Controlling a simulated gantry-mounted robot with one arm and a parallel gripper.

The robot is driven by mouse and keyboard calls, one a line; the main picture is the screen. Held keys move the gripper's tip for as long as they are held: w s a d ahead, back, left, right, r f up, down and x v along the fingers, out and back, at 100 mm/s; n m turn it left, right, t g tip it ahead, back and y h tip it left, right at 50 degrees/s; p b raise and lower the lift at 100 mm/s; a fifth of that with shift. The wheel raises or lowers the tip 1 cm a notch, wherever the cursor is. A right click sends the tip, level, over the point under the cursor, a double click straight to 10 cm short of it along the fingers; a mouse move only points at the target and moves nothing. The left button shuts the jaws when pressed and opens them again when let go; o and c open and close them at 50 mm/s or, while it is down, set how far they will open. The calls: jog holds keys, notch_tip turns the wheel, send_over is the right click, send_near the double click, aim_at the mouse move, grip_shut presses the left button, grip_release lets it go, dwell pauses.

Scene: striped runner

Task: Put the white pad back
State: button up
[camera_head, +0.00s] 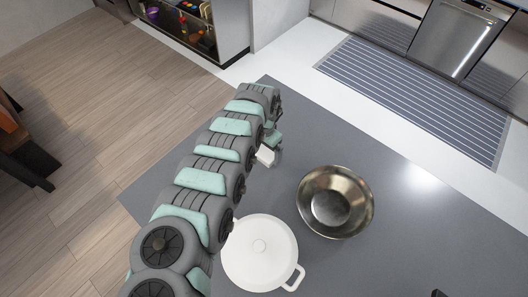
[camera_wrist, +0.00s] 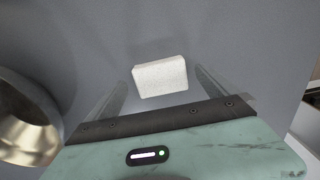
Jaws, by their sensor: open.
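The white pad (camera_wrist: 160,76) is a small, light block with a speckled surface. In the wrist view it lies between and slightly beyond the two fingers of my gripper (camera_wrist: 162,88), with a gap on each side. In the head view the pad (camera_head: 265,156) shows partly beside the end of my arm, over the grey counter (camera_head: 300,120). My gripper is open and holds nothing. My arm hides part of the pad and most of the gripper in the head view. I cannot tell whether the fingers reach the counter's surface.
A shiny metal bowl (camera_head: 336,203) stands right of my arm; it also shows at the left edge of the wrist view (camera_wrist: 26,122). A lidded white pot (camera_head: 260,252) stands close to my arm. A striped runner (camera_head: 415,95) lies on the floor beyond the counter.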

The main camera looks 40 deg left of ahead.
aim_at(264, 155)
notch_tip(264, 155, up, 11)
jog(key=shift+f, duration=0.15)
dwell(0.4)
